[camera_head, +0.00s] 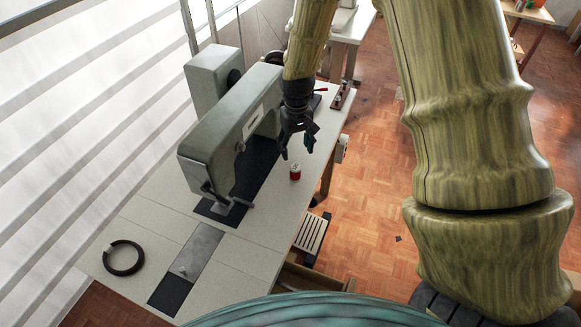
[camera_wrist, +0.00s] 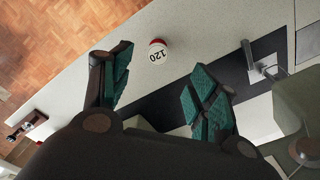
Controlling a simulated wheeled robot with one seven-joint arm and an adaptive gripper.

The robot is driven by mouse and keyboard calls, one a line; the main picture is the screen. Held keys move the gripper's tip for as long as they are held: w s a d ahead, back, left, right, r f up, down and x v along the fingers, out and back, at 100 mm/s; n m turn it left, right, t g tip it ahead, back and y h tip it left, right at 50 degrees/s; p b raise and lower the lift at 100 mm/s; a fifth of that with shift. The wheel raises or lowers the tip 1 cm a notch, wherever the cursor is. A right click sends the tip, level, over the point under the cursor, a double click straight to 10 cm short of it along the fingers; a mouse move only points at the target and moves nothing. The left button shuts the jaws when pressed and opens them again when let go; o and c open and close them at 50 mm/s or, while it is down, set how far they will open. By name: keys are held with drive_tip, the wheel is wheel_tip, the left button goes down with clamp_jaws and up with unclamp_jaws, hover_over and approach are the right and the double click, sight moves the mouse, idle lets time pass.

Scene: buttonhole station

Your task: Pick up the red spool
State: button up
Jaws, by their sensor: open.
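The red spool (camera_head: 295,172) stands upright on the sewing table (camera_head: 262,232) near its right edge, beside the sewing machine. In the wrist view the spool (camera_wrist: 157,50) shows a white top marked "120" and a red side. My gripper (camera_head: 297,147) is above the table, a little behind and above the spool. In the wrist view my gripper (camera_wrist: 160,88) has its two teal-padded fingers spread wide, with nothing between them. The spool lies just beyond the fingertips, roughly between them, and does not touch them.
A grey sewing machine (camera_head: 215,130) stands left of my gripper, close to the spool. A black ring (camera_head: 123,257) lies at the table's front left. A small rack (camera_head: 342,96) sits at the far right edge. The table between spool and front edge is mostly clear.

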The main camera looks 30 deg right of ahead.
sight(296, 168)
drive_tip(key=shift+w+d+f+p, duration=0.1)
drive_tip(key=shift+f+p, duration=0.8)
drive_tip(key=shift+f, duration=1.2)
drive_tip(key=shift+w+d+f+p, duration=0.1)
drive_tip(key=shift+f+p, duration=0.75)
drive_tip(key=shift+f, duration=1.25)
drive_tip(key=shift+a+f, duration=0.1)
drive_tip(key=shift+f, duration=1)
drive_tip(key=shift+c, duration=0.2)
drive_tip(key=c, duration=0.9)
